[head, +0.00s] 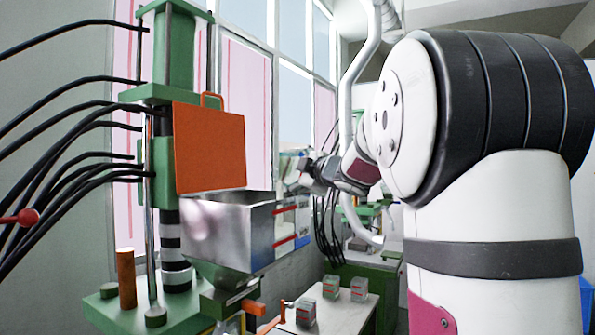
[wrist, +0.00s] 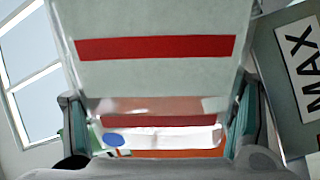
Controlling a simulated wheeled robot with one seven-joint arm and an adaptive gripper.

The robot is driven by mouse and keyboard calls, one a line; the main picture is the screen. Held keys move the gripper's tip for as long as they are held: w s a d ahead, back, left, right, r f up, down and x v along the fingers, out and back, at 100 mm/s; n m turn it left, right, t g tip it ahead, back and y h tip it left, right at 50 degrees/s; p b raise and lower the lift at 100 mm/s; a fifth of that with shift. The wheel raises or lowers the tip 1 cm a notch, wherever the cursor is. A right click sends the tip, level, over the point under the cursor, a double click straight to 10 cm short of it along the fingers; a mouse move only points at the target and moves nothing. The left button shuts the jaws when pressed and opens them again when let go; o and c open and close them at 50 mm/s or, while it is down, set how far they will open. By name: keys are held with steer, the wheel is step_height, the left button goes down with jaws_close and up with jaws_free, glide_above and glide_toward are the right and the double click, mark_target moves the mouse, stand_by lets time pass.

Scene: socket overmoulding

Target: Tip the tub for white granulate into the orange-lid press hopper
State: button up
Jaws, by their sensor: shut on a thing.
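The press hopper (head: 228,235) is a shiny metal box on the green press, left of centre in the head view. Its orange lid (head: 209,148) stands upright, so the hopper is open at the top; its inside is mostly hidden. My gripper (head: 306,172) is shut on a pale, see-through tub (head: 289,165), just right of and above the hopper's right rim. The tub (wrist: 155,75) fills the middle of the wrist view, with red bands across it and a finger on each side. I cannot tell its exact tilt or how much granulate is in it.
The green press column (head: 170,55) and black hoses (head: 75,115) stand left of the hopper. A white table (head: 345,315) below right carries three small clear boxes. A grey panel marked MAX (wrist: 290,70) is close on the right in the wrist view.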

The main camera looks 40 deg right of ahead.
mark_target(275, 179)
steer(key=shift+n, duration=0.5)
steer(key=shift+w+a+f, duration=0.25)
steer(key=shift+a+f, duration=0.15)
steer(key=shift+a, duration=0.2)
steer(key=shift+w+a+f, duration=0.2)
steer(key=shift+a+f, duration=0.2)
steer(key=shift+a, duration=0.2)
steer(key=shift+w+a+f, duration=0.25)
steer(key=shift+a+f, duration=0.15)
steer(key=shift+a, duration=0.2)
stand_by(0.6)
steer(key=shift+o, duration=0.3)
steer(key=shift+w+a+r, duration=0.1)
steer(key=shift+a+r, duration=0.6)
steer(key=shift+a, duration=0.15)
stand_by(1.5)
steer(key=shift+a+r+m, duration=0.3)
steer(key=shift+a+r, duration=0.1)
steer(key=shift+r, duration=0.25)
steer(key=shift+c, duration=0.2)
stand_by(0.5)
steer(key=shift+a+r, duration=0.25)
steer(key=shift+r, duration=0.05)
stand_by(0.8)
